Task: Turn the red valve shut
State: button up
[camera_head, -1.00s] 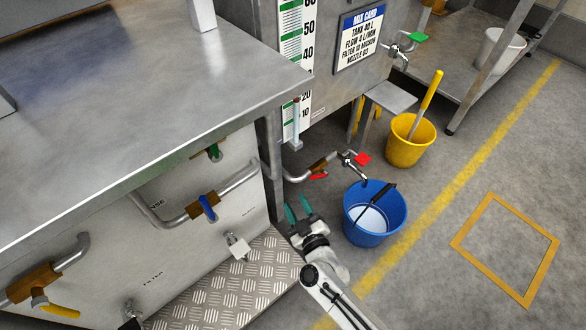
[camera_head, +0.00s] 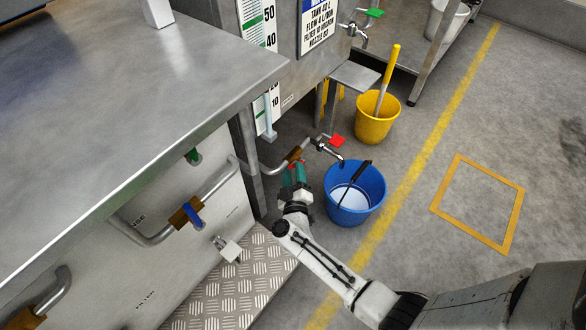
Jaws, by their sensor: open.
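The brass valve (camera_head: 293,154) sits on the bent steel pipe (camera_head: 268,169) below the tank. Its red handle (camera_head: 291,165) is mostly hidden behind my gripper, with only a small bit showing. My gripper (camera_head: 295,173) is open, its teal fingers pointing up at the valve. The fingers overlap the red handle in the picture; I cannot tell whether they touch it or stand around it. A tap with a flat red handle (camera_head: 337,141) is at the right end of the same pipe, above the blue bucket (camera_head: 364,211).
The blue bucket with a black-handled tool stands close right of my gripper. A yellow bucket (camera_head: 373,129) stands behind it. The steel bench (camera_head: 150,110) overhangs on the left, with a blue-handled valve (camera_head: 191,212) below. Tread plate (camera_head: 235,285) lies at lower left. Open floor is right.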

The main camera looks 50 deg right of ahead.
aim_at(294, 166)
jog(key=shift+b+x, duration=0.55)
jog(key=shift+x, duration=1.1)
jog(key=shift+s, duration=0.1)
grip_shut()
